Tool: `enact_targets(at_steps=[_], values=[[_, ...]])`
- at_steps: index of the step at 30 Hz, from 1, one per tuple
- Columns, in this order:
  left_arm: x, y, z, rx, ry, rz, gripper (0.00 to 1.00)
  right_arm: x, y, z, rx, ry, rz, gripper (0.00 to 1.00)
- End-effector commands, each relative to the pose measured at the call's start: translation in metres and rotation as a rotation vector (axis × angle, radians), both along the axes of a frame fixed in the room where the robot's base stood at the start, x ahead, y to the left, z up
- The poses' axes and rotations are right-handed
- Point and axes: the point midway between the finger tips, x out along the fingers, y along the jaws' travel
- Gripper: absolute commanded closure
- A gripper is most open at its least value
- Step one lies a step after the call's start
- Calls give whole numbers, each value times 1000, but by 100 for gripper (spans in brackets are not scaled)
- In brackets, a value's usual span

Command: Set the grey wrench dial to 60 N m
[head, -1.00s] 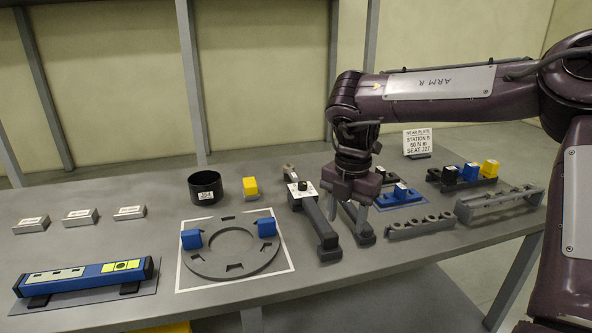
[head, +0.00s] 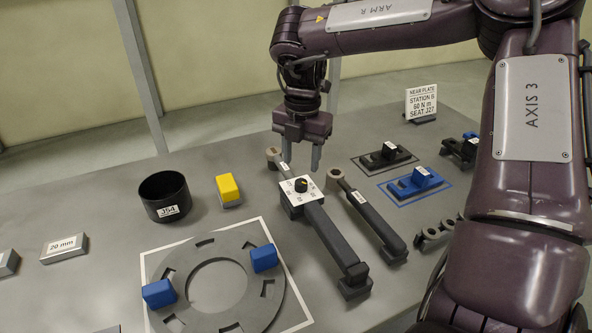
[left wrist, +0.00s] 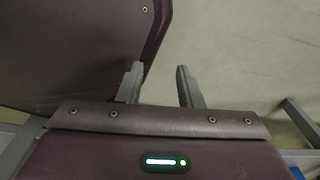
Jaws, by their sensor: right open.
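The grey wrench (head: 330,235) lies on the bench with its handle toward me. Its dial is a white square plate (head: 291,196) with a black knob (head: 300,185) on top. The marks are too small to read, so I cannot tell the setting. My right gripper (head: 301,156) is open and empty, fingers pointing down, just behind and above the dial in the picture. No contact with the knob shows. A second dark wrench (head: 368,217) without a dial plate lies to the right. My left gripper (left wrist: 158,85) is open and empty in the left wrist view, away from the bench objects.
A slotted ring plate (head: 190,265) with blue blocks lies front left. A black cup (head: 163,196) and yellow block (head: 228,188) stand left of the wrench. Blue (head: 415,185) and black fixtures (head: 385,157) stand right.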

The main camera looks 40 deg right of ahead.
Motion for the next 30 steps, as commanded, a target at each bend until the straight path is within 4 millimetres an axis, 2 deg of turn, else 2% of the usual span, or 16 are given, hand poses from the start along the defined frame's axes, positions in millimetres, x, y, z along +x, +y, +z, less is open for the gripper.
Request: enact_targets(at_steps=[3, 9, 16, 21, 23, 30], values=[[-3, 2, 3, 2, 4, -1, 67, -1, 1, -21, 4, 5, 0, 51], [1, 1, 6, 2, -2, -1, 67, 0, 1, -49, 2, 4, -1, 51], [16, 0, 8, -1, -24, -1, 67, 0, 1, -60, 1, 1, -1, 51], [16, 0, 8, -1, -24, -2, 67, 0, 0, -60, 0, 0, -1, 51], [15, 0, 8, -2, -22, -2, 67, 0, 0, -60, 0, 0, -1, 57], [10, -1, 7, -2, -15, -2, 67, 0, 0, -60, 0, 0, -1, 88]])
